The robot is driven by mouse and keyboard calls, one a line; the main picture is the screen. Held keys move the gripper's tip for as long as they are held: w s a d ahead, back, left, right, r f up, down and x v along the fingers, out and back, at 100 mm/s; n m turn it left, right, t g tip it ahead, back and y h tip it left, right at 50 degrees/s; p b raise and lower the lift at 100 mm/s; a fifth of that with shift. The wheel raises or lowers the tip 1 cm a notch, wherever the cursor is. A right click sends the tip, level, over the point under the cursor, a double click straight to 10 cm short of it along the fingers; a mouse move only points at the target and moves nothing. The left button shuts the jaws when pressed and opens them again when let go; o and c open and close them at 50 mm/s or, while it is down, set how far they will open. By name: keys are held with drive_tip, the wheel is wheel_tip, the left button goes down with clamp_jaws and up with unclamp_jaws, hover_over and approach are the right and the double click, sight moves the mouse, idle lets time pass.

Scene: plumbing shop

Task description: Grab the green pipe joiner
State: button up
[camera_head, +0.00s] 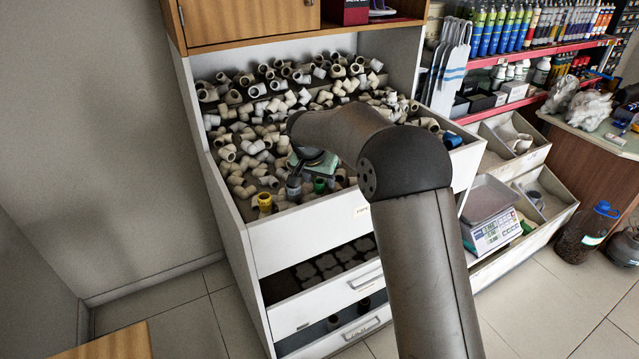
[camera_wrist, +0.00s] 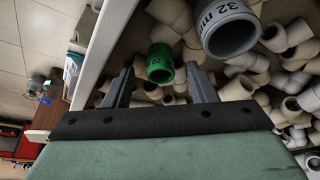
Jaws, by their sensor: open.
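The green pipe joiner (camera_head: 320,186) is a short ring near the front edge of the bin of pale fittings. Whether a finger touches the joiner cannot be told. In the head view my arm partly covers the bin.
A larger grey joiner (camera_wrist: 232,32) marked 32 lies close to the green one. A yellow joiner (camera_head: 265,203) sits by the bin's front panel (camera_head: 300,232). Many pale elbow fittings (camera_head: 250,145) crowd the bin. A scale (camera_head: 492,215) stands to the right.

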drive_tip(key=shift+w+d+f, duration=0.1)
drive_tip(key=shift+w+f, duration=0.2)
drive_tip(key=shift+f, duration=0.35)
drive_tip(key=c, duration=1)
drive_tip(key=shift+c, duration=0.2)
drive_tip(key=shift+r, duration=0.1)
